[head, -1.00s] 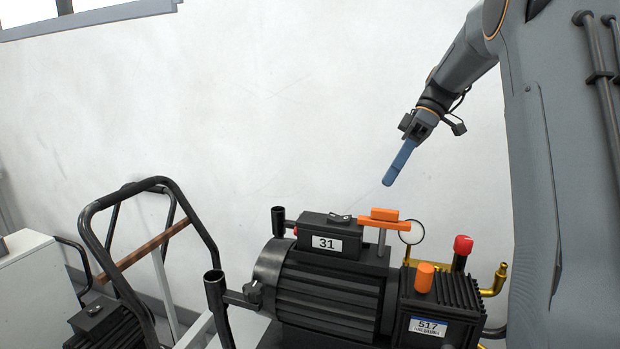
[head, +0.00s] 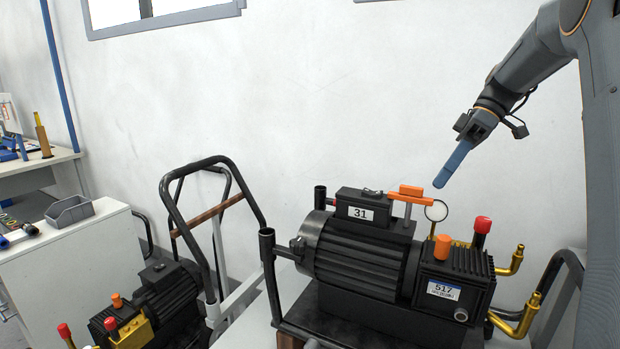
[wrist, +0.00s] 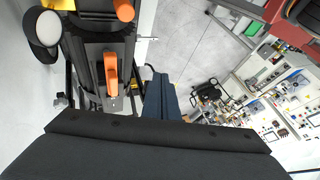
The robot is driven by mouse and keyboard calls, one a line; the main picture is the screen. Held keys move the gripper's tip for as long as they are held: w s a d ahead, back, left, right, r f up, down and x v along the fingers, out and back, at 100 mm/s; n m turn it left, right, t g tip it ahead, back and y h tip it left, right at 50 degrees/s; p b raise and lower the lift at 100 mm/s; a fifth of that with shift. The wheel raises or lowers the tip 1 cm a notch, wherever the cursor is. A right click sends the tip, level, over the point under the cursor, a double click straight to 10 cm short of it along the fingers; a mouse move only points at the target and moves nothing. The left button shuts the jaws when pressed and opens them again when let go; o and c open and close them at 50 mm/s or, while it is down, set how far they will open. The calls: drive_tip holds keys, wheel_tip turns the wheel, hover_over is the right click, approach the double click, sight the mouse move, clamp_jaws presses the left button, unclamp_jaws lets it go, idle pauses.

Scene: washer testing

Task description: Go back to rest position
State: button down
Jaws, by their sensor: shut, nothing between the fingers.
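My gripper (head: 453,165) hangs from my arm at the upper right of the head view, with its blue fingers together and nothing between them. It is in the air above and to the right of the pump (head: 365,255) marked 31 and 517, apart from it. The blue fingers (wrist: 158,95) also show in the wrist view, pointing away past the pump. The orange handle (head: 410,192) on top of the pump is to the left of and below my fingertips. It shows in the wrist view (wrist: 111,72) left of the fingers.
A round gauge (head: 437,210) and brass pipes (head: 520,318) stick out near my gripper. A second pump (head: 160,300) is at lower left, beside a white cabinet (head: 80,260). The wall area above is clear.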

drive_tip(key=s+a+f+m+t+h, duration=0.1)
drive_tip(key=s+a+f+m+h, duration=0.2)
drive_tip(key=s+f, duration=0.8)
drive_tip(key=s+a+f+m+t+h, duration=0.2)
drive_tip(key=s+a+f+m+h, duration=0.2)
drive_tip(key=s+a+f+m, duration=0.3)
drive_tip(key=s+f+m, duration=0.3)
drive_tip(key=s+f, duration=0.2)
drive_tip(key=s, duration=0.1)
drive_tip(key=shift+s, duration=0.3)
drive_tip(key=shift+a, duration=0.15)
